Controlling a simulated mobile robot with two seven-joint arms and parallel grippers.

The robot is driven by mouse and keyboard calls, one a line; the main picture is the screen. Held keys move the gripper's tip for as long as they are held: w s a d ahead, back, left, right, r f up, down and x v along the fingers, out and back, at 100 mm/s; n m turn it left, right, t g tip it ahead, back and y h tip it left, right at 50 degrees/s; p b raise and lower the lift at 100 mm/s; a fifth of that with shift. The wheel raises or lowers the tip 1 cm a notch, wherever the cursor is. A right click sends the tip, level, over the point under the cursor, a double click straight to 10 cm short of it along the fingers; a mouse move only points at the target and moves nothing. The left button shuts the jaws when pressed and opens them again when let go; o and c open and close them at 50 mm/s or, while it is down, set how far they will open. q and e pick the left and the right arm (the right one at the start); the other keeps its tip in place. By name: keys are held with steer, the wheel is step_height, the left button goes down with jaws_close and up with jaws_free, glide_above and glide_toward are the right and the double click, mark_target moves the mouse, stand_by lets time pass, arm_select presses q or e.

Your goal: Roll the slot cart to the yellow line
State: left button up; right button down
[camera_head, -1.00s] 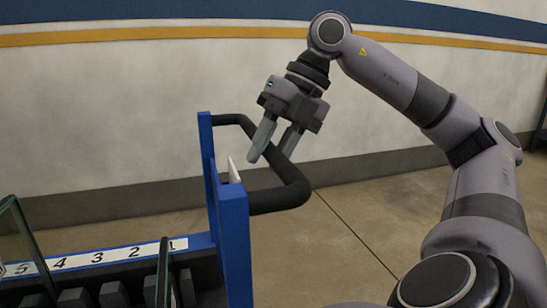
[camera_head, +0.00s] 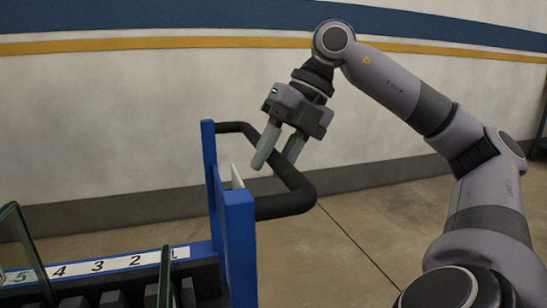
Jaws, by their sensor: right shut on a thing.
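The blue slot cart (camera_head: 237,240) stands at the lower left, cut off by the picture's edge. Its black bar handle (camera_head: 284,203) sticks out to the right from the blue end panel. My right gripper (camera_head: 278,153) comes down from above and is shut on the handle, with one finger on each side of the bar. A white numbered strip (camera_head: 100,267) runs along the cart's blue rail above dark slots. My left gripper is not in view. No yellow line shows on the visible floor.
Upright glass panes (camera_head: 22,252) stand in the cart. A pale wall (camera_head: 100,120) with blue and yellow stripes rises behind it, with a dark base band. Bare tan floor (camera_head: 325,260) lies right of the cart. A dark object (camera_head: 542,135) stands at the far right edge.

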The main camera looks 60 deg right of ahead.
steer(key=shift+s+d+b, duration=0.25)
steer(key=shift+d+b, duration=0.15)
steer(key=s+d+b, duration=0.1)
steer(key=d, duration=0.1)
steer(key=s+d+b, duration=0.1)
steer(key=s+b, duration=0.1)
steer(key=shift+d+f, duration=0.1)
steer(key=shift+d, duration=0.25)
steer(key=c, duration=0.7)
jaws_free()
